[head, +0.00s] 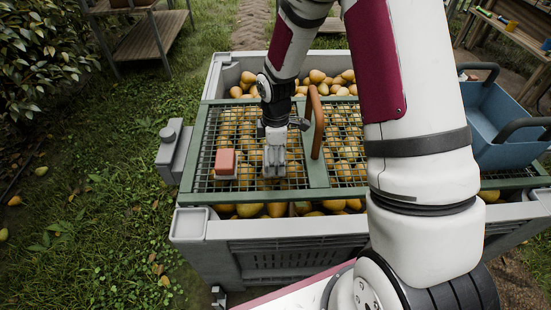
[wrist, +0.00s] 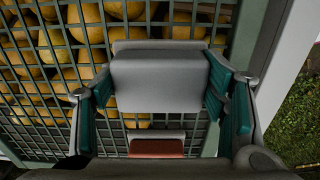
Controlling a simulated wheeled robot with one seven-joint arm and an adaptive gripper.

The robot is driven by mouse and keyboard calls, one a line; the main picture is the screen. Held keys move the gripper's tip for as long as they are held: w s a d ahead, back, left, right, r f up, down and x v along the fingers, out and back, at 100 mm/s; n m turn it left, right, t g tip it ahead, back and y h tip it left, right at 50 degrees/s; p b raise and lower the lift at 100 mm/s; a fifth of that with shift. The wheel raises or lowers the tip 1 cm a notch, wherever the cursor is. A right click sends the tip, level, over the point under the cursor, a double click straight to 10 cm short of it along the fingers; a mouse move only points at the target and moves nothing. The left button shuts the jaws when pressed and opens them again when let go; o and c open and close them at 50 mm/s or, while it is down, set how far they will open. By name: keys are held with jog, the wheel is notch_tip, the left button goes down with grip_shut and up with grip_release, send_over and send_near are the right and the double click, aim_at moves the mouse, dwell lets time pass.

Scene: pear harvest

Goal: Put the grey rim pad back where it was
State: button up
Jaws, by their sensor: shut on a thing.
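My gripper (head: 275,158) points down over the left part of the green wire grid on the crate. It is shut on a grey block, the grey rim pad (wrist: 160,82), which sits between the teal finger pads in the wrist view. In the head view the fingers largely hide the pad. I cannot tell whether it touches the grid. A red block on a pale base (head: 225,163) sits on the grid just left of my gripper; it also shows below the pad in the wrist view (wrist: 157,147).
The grey crate (head: 300,228) holds many pears under the green-framed grid (head: 207,130). A brown arched handle (head: 314,120) stands up right of my gripper. A grey fixture with a knob (head: 172,150) is at the left rim. A blue tub (head: 500,125) is at the right.

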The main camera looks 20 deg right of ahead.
aim_at(276, 155)
jog(key=shift+f, duration=0.45)
jog(key=shift+f, duration=0.15)
jog(key=o, duration=1.1)
notch_tip(276, 155, up, 13)
jog(key=p, duration=0.2)
jog(key=shift+f+p, duration=0.2)
jog(key=shift+p, duration=0.15)
